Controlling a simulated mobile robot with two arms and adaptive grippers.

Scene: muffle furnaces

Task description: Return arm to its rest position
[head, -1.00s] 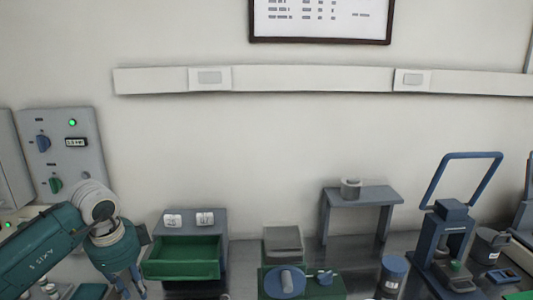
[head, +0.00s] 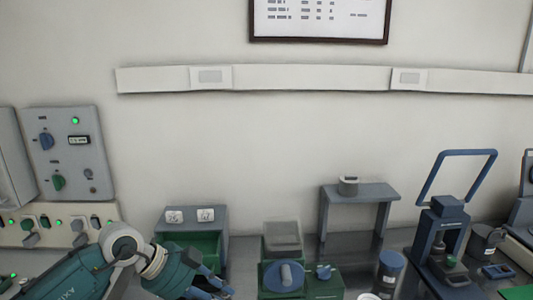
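My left arm comes in from the lower left. Its teal gripper (head: 222,284) points to the right, low in the head view, in front of the grey drawer unit (head: 222,224). Its blue-grey fingers look spread apart with nothing seen between them, though the bottom edge of the picture crops part of the hand. The green drawer (head: 208,241) of the unit is partly hidden behind the arm. My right gripper is not in view.
A green box with a blue round part (head: 270,279) stands just right of the gripper. Farther right are a blue-lidded container (head: 392,262), a small grey stand (head: 358,191) and a blue-framed press (head: 440,228). A control panel (head: 67,155) is on the left wall.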

